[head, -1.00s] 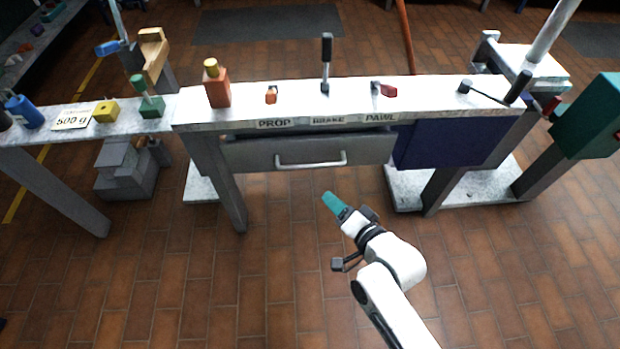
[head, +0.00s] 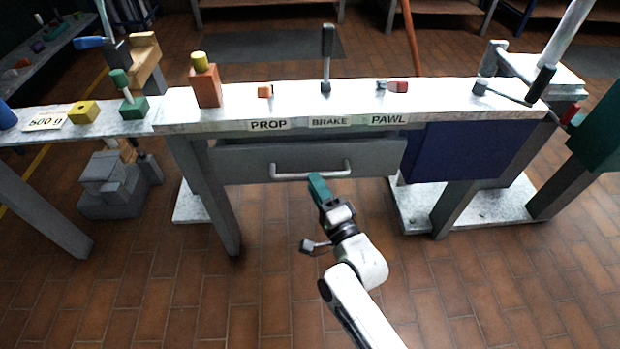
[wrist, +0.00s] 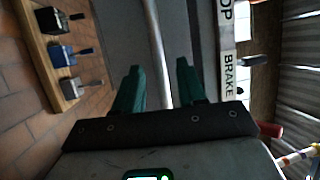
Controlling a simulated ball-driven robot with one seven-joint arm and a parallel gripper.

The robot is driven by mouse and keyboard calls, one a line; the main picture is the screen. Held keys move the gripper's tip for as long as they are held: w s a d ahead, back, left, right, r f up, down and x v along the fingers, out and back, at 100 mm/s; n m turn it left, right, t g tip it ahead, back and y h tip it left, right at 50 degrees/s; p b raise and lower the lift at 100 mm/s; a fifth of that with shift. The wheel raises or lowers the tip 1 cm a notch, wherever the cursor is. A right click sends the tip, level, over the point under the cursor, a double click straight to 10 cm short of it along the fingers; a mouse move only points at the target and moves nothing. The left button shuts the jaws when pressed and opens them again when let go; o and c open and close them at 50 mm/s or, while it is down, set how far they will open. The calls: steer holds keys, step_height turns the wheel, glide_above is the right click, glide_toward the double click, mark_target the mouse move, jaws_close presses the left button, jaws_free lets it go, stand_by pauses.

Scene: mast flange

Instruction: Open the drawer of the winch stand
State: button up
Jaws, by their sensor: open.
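The winch stand (head: 440,96) has a pale top, and its grey drawer (head: 235,168) sits under the PROP and BRAKE labels and looks closed. A pale bar handle (head: 285,177) runs across the drawer front. My gripper (head: 317,181) is at the right part of this handle, its teal fingers overlapping it in the head view. In the wrist view my gripper (wrist: 158,70) is open, and the handle (wrist: 155,45) runs between its two fingers. I cannot tell whether either finger touches the bar.
On the stand top are an orange block with a yellow knob (head: 205,82), a black upright lever (head: 327,58) and a red-tipped pawl lever (head: 396,86). A blue panel (head: 465,150) is right of the drawer. The floor before the drawer is clear apart from my arm.

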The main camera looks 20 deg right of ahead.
mark_target(308, 151)
steer(key=shift+b+x, duration=0.55)
steer(key=shift+x, duration=1.35)
steer(key=shift+c, duration=0.2)
jaws_close()
